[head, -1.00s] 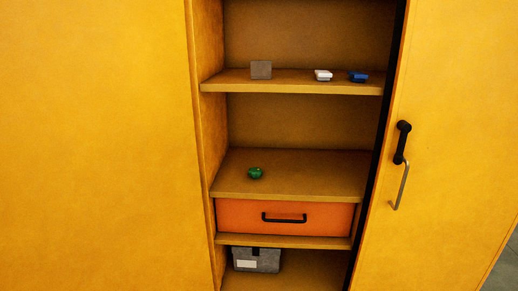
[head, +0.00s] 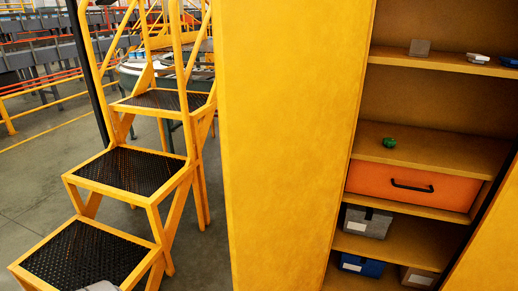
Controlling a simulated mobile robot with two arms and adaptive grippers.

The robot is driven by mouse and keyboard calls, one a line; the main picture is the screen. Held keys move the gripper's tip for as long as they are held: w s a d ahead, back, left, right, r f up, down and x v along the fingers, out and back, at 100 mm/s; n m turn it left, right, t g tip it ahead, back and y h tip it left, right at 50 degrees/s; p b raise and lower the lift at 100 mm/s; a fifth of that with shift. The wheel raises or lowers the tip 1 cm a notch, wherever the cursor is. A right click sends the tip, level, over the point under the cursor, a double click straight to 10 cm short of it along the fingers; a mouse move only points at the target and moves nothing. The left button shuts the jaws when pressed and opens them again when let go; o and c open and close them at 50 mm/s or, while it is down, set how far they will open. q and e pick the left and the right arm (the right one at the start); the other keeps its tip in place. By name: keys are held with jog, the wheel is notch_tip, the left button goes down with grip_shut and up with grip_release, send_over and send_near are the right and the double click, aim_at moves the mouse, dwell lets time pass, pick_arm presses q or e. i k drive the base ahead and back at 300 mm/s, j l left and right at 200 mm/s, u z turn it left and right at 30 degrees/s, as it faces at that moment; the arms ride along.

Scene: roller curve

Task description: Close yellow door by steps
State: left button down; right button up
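The yellow door (head: 288,150) nearest the steps is a tall flat panel in the middle of the head view. It stands open at the left side of the cabinet, whose shelves are exposed. The yellow steps (head: 175,172) with black mesh treads stand to the left of this door. No handle shows on the visible face of the door. Neither of my grippers is in view. A small pale grey shape at the bottom left edge may be part of my own arm, but I cannot tell.
The cabinet holds an orange drawer (head: 412,188) with a black handle, a green object (head: 389,142), a grey block (head: 419,47), and bins (head: 366,222) low down. Another yellow door (head: 492,245) cuts across the lower right. Grey floor (head: 50,185) shows left of the steps.

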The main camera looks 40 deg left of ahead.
aim_at(288, 73)
jog(key=j+z, duration=0.15)
jog(key=j, duration=0.35)
jog(key=k+j+z, duration=0.1)
jog(key=j, duration=0.35)
jog(key=k+j+z, duration=0.15)
jog(key=j, duration=0.3)
jog(key=k+j+z, duration=0.1)
jog(key=j, duration=0.35)
